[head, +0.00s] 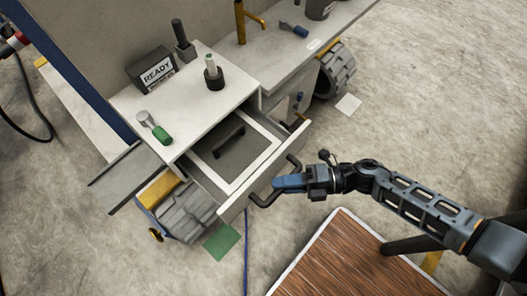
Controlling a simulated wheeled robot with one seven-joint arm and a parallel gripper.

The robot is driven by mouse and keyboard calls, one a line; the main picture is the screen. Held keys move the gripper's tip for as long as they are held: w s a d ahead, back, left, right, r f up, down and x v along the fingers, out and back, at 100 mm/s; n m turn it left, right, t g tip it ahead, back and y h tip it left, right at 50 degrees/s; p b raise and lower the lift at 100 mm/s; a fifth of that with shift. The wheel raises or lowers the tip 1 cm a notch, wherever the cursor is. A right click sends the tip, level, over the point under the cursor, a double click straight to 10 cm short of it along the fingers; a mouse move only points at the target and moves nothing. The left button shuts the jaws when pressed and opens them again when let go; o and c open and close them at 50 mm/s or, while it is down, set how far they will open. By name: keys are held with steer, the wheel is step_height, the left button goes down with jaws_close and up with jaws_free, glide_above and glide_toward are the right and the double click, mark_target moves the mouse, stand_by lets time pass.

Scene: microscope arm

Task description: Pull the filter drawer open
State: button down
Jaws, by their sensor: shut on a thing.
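The filter drawer (238,195) is a white drawer pulled partway out from under the white cabinet top. A grey panel with a dark handle (229,142) lies inside it. On the drawer front is a dark bar handle (264,200). My gripper (278,184) has blue fingers and is shut on this handle, reaching in from the right. The fingers hide the middle of the bar.
A READY sign (153,72), a dark holder with a pale, green-topped piece (213,75) and a green-ended tool (154,127) sit on the cabinet top. A wheel (188,212) stands below left. A wooden-topped table (350,262) is at the bottom right. Floor to the right is mostly clear.

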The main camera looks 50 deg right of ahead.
steer(key=s, duration=1)
steer(key=shift+b, duration=0.3)
steer(key=c, duration=1.1)
jaws_free()
steer(key=b+v, duration=0.1)
steer(key=v, duration=0.6)
steer(key=shift+s+d+b, duration=0.2)
steer(key=shift+d+b, duration=0.1)
steer(key=shift+b, duration=0.1)
steer(key=a+r+m+t+h, duration=0.1)
steer(key=r+m+h, duration=0.3)
steer(key=r+m, duration=0.3)
steer(key=w+a+r+m+t+h, duration=0.1)
steer(key=a+r+m+h, duration=0.1)
steer(key=r+m, duration=0.5)
steer(key=w+a+r+m+t+h, duration=0.1)
steer(key=r+m+h, duration=0.4)
steer(key=m, duration=0.6)
steer(key=shift+w+a+r+h, duration=0.15)
steer(key=shift+a+r, duration=0.25)
steer(key=shift+r, duration=0.25)
steer(key=shift+w+a+r+h, duration=0.15)
steer(key=shift+a+r, duration=0.2)
steer(key=shift+r, duration=0.3)
